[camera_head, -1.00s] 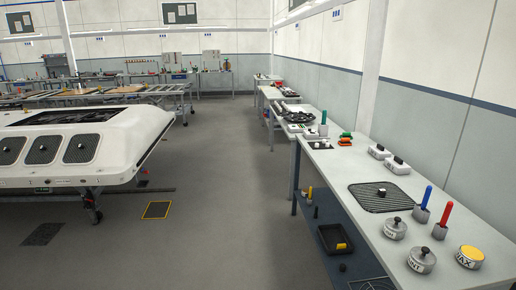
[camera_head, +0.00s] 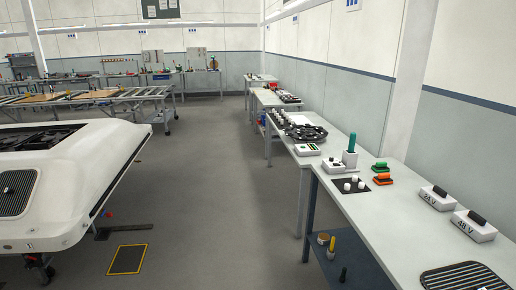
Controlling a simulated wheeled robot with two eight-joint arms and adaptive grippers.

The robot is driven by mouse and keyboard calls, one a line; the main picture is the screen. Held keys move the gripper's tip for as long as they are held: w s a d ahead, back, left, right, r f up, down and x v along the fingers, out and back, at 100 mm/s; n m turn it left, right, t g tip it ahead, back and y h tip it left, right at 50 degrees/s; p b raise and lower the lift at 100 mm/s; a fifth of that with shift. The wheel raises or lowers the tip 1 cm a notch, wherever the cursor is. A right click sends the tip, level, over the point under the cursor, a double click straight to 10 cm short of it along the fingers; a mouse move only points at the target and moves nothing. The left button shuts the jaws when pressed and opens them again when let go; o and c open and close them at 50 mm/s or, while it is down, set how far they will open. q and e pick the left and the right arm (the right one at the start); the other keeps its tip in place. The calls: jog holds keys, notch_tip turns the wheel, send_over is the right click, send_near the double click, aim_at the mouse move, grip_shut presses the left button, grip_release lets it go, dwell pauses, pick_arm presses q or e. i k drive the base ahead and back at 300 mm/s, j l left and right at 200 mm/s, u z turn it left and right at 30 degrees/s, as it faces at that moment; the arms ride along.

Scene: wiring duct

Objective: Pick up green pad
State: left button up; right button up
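A small green pad (camera_head: 380,167) sits on the long grey workbench (camera_head: 395,215) at the right, near the wall side. An orange pad (camera_head: 381,179) lies just in front of it. Both look like low blocks with a raised top. A tall teal-green handle in a grey holder (camera_head: 349,158) stands to their left. Neither of my grippers is in view.
Two white boxes marked 24 V (camera_head: 435,198) and 48 V (camera_head: 474,226), a striped dark mat (camera_head: 462,280) and a black plate with white knobs (camera_head: 350,185) are on the bench. A white vehicle body (camera_head: 60,195) stands left.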

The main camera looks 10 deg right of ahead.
aim_at(379, 167)
jog(key=i+z, duration=0.15)
jog(key=i, duration=0.45)
jog(key=i+z, duration=0.2)
jog(key=i, duration=0.4)
jog(key=i+j+z, duration=0.15)
jog(key=i, duration=0.45)
jog(key=i+j+z, duration=0.15)
jog(key=i, duration=0.45)
